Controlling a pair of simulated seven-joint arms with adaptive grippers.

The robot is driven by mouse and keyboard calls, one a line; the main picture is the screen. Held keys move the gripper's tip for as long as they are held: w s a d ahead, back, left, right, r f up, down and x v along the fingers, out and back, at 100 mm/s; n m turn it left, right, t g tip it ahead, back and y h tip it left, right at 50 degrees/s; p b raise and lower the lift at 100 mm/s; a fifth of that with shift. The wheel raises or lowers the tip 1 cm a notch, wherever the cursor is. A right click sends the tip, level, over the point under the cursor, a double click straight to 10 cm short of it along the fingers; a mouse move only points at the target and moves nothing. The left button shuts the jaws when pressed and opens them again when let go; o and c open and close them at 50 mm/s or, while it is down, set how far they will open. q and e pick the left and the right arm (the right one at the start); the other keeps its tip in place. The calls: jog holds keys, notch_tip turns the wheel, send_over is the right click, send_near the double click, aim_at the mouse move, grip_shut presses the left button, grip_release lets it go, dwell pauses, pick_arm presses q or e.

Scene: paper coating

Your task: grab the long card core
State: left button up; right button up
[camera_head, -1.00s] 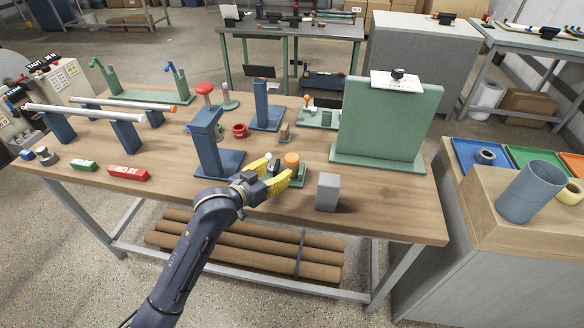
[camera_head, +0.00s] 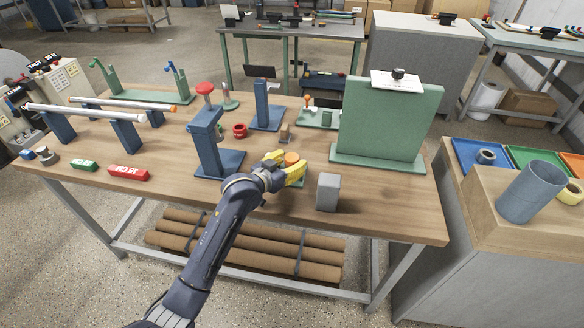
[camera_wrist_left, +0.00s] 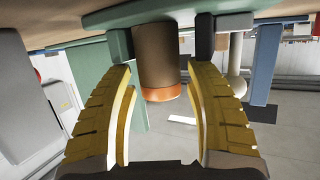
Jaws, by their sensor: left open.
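A brown card core with an orange end (camera_head: 291,158) stands on a small green base at the front middle of the bench. In the left wrist view the core (camera_wrist_left: 158,55) hangs between the two yellow fingers, with gaps visible on both sides. My left gripper (camera_head: 288,167) is open around the core. Its fingers hide the lower core and most of the base in the head view. A pale post with a rounded end (camera_wrist_left: 236,78) is beside the core in the left wrist view. My right gripper is not in view.
A grey block (camera_head: 328,192) stands close to the right of the gripper. A blue press stand (camera_head: 208,145) is to the left, and a tall green panel (camera_head: 388,118) is behind right. Long brown tubes (camera_head: 250,250) lie on the shelf below.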

pick_arm(q)
jog(key=c, duration=0.9)
jog(key=shift+c, duration=0.2)
jog(key=shift+r, duration=0.1)
